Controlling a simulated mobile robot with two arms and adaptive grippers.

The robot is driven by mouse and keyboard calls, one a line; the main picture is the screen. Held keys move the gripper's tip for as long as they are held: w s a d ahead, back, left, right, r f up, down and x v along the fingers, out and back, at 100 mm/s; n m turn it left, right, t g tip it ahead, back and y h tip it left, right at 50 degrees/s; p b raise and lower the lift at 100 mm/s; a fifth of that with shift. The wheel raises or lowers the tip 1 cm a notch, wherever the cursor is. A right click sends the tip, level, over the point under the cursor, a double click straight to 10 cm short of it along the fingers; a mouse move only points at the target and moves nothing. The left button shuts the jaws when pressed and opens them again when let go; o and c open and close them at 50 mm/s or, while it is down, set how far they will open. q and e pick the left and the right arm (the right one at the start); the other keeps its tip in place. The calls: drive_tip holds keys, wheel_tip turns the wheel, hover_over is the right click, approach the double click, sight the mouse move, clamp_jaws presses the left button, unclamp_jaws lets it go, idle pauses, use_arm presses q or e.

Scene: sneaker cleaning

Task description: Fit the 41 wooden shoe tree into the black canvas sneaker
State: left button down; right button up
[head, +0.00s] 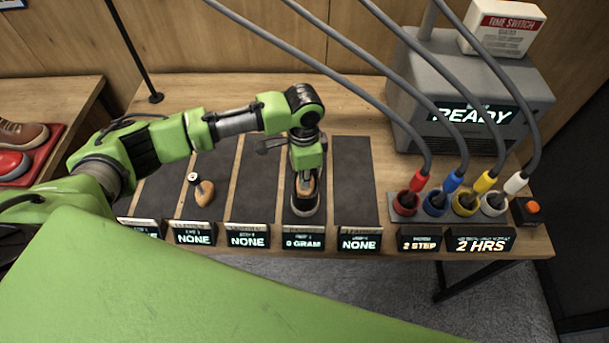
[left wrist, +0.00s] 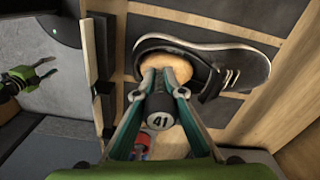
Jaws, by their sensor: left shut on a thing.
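The black canvas sneaker (left wrist: 215,62) has a white sole and laces. It lies on the mat behind the "0 GRAM" display, where it shows in the head view (head: 306,209) mostly covered by my left gripper (head: 307,172). In the left wrist view my left gripper (left wrist: 163,92) is shut on the wooden shoe tree (left wrist: 174,64), whose black knob marked 41 sits between the fingers. The tree's light wooden part is at the sneaker's heel opening; how deep it sits is hidden.
Another wooden shoe tree (head: 204,191) with a dark knob lies on a mat to the left. Small displays (head: 247,240) line the table's front edge. Colored cable plugs (head: 461,200) and a grey machine (head: 470,95) stand at the right. The neighboring mats (head: 354,180) are clear.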

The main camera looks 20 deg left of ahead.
use_arm(q)
drive_tip(key=shift+f+b, duration=0.55)
drive_tip(key=shift+f, duration=1.15)
drive_tip(key=c, duration=2)
unclamp_jaws()
wheel_tip(320, 180, up, 12)
drive_tip(key=shift+a+r, duration=0.1)
drive_tip(key=shift+s, duration=0.1)
